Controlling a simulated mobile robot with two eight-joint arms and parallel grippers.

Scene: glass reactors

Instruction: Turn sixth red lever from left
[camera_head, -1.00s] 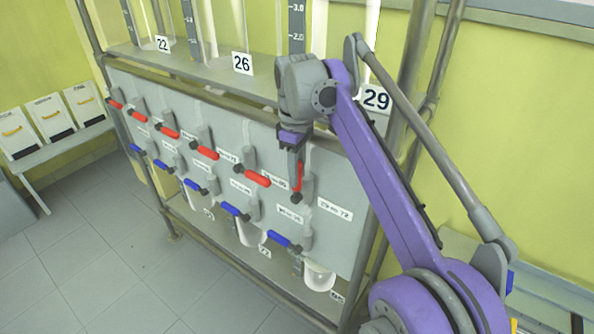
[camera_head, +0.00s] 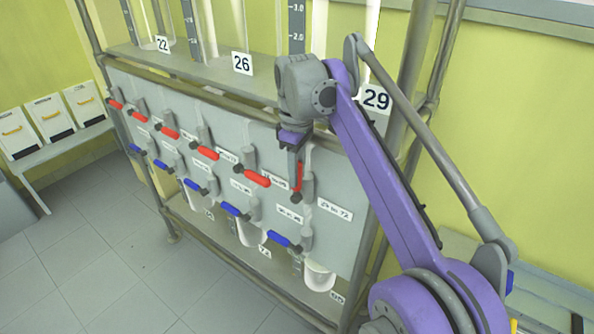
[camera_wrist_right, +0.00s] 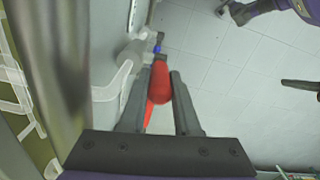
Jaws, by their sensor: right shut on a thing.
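A row of red levers runs along the upper part of the grey panel (camera_head: 337,190). The five to the left, such as the fifth red lever (camera_head: 256,178), lie roughly sideways along the panel. The sixth red lever (camera_head: 299,175), at the right end, stands about upright. My right gripper (camera_head: 295,172) reaches down from above and is shut on this lever. In the right wrist view, the red lever (camera_wrist_right: 161,84) sits between the two fingers of my right gripper (camera_wrist_right: 160,78).
Several blue levers, such as the rightmost blue lever (camera_head: 280,238), form a lower row. A metal rail (camera_head: 228,104) crosses above the red levers, close to my right wrist. White containers (camera_head: 318,277) hang below. Open tiled floor (camera_head: 120,260) lies in front at left.

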